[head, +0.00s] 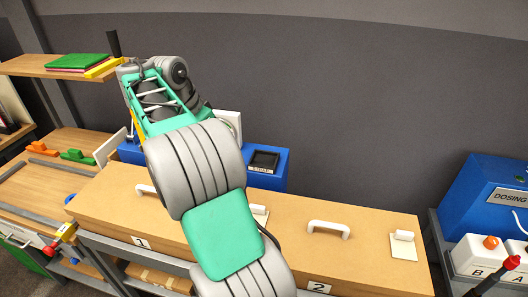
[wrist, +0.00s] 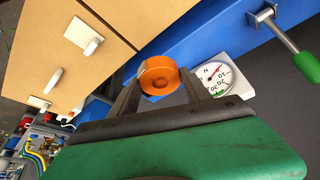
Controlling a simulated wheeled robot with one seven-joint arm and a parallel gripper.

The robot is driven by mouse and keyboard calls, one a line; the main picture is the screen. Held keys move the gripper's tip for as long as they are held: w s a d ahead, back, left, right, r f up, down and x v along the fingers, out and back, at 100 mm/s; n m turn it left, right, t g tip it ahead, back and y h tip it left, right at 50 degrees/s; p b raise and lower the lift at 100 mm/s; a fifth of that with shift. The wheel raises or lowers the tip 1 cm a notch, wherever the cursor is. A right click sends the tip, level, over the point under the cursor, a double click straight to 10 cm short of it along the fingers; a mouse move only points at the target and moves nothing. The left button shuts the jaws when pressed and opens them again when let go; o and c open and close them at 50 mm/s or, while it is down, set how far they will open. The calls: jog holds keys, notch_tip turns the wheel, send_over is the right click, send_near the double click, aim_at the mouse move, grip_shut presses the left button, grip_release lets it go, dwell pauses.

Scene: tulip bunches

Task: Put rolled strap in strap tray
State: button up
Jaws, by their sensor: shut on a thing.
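The rolled strap (wrist: 158,74) is an orange coil in the wrist view, between the two dark fingertips of my gripper (wrist: 160,90). My gripper is shut on it. The strap is in front of a blue surface, and the gap between them is hard to judge. In the head view my arm hides the gripper and the strap. The strap tray (head: 263,160) is a small black open tray with a label, on top of the blue unit right of my arm. Its inside looks dark and empty.
A white dial gauge (wrist: 215,76) is close to the right fingertip, and a green-handled lever (wrist: 309,66) is at the upper right. Wooden lids with white handles (head: 328,229) lie in front of the blue unit. A shelf with coloured sheets (head: 80,64) is at upper left.

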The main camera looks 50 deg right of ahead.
jog(key=d+m, duration=0.1)
jog(key=s+d+m+g+p, duration=0.1)
jog(key=d+m, duration=0.1)
jog(key=shift+s+r+m, duration=0.15)
jog(key=shift+s+m, duration=0.05)
jog(key=shift+m, duration=0.1)
jog(key=b, duration=0.3)
send_near(266, 161)
jog(key=d+f+b, duration=0.2)
jog(key=b, duration=0.1)
jog(key=shift+s+d, duration=0.15)
jog(key=shift+s, duration=0.05)
notch_tip(266, 161, down, 3)
jog(key=shift+d+r+b, duration=0.1)
jog(key=shift+d+b, duration=0.05)
jog(key=shift+b, duration=0.6)
jog(key=shift+f, duration=0.2)
jog(key=shift+f, duration=0.15)
jog(key=o, duration=1.2)
